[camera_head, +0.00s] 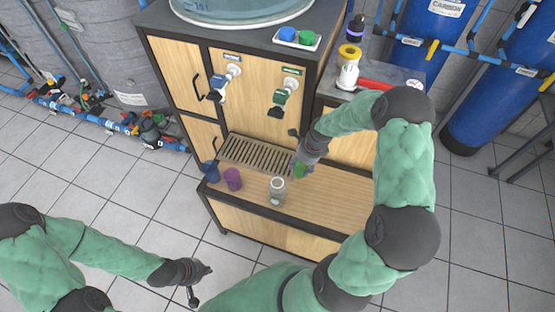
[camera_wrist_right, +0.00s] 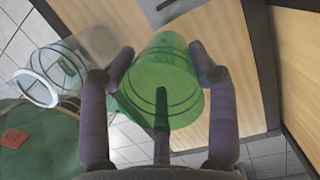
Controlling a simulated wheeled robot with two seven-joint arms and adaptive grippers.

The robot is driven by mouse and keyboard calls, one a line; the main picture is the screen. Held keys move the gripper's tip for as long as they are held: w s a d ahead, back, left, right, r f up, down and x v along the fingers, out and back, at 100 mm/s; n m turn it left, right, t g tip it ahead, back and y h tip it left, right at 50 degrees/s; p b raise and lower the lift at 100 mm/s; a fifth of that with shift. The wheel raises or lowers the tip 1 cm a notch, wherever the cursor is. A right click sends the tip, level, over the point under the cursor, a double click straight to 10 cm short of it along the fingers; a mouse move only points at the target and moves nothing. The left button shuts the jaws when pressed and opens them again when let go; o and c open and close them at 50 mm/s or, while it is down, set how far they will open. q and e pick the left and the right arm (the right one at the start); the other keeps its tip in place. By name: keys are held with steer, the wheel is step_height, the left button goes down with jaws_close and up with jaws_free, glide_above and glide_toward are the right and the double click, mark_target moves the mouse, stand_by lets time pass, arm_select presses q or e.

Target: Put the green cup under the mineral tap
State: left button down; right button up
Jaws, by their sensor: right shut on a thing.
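The green cup (camera_head: 299,171) is between the fingers of my right gripper (camera_head: 303,161), just in front of the right end of the drip grate. In the right wrist view the translucent green cup (camera_wrist_right: 165,85) sits between both fingers of the gripper (camera_wrist_right: 163,68), which is shut on it. Two taps are on the wooden front: a blue one (camera_head: 217,88) at left and a green one (camera_head: 281,97) at right, each under a small label I cannot read. The cup is below and right of the green tap.
The slotted drip grate (camera_head: 255,155) lies below the taps. A blue cup (camera_head: 211,170), a purple cup (camera_head: 233,179) and a clear jar (camera_head: 277,188) stand on the wooden shelf (camera_head: 335,205). A small tray (camera_head: 297,43) holds caps above. A white bottle (camera_head: 348,72) stands at right.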

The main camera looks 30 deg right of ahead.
steer(key=w+f, duration=0.1)
steer(key=w, duration=0.1)
steer(key=w+a+f+b, duration=0.1)
steer(key=w, duration=0.1)
steer(key=w+a+f+b, duration=0.1)
steer(key=w, duration=0.1)
steer(key=shift+w+f, duration=0.3)
steer(key=shift+f, duration=0.1)
steer(key=w+f+b, duration=0.1)
steer(key=w+a+f+b, duration=0.1)
steer(key=w, duration=0.1)
steer(key=shift+w+a+f+b, duration=0.15)
steer(key=shift+w+f+b, duration=0.05)
steer(key=shift+f+b, duration=0.15)
steer(key=shift+w, duration=0.1)
steer(key=shift+r, duration=0.1)
steer(key=o, duration=0.9)
steer(key=shift+c, duration=0.2)
steer(key=p+v, duration=0.3)
steer(key=v, duration=0.4)
steer(key=shift+r+p, duration=0.25)
steer(key=shift+p, duration=0.05)
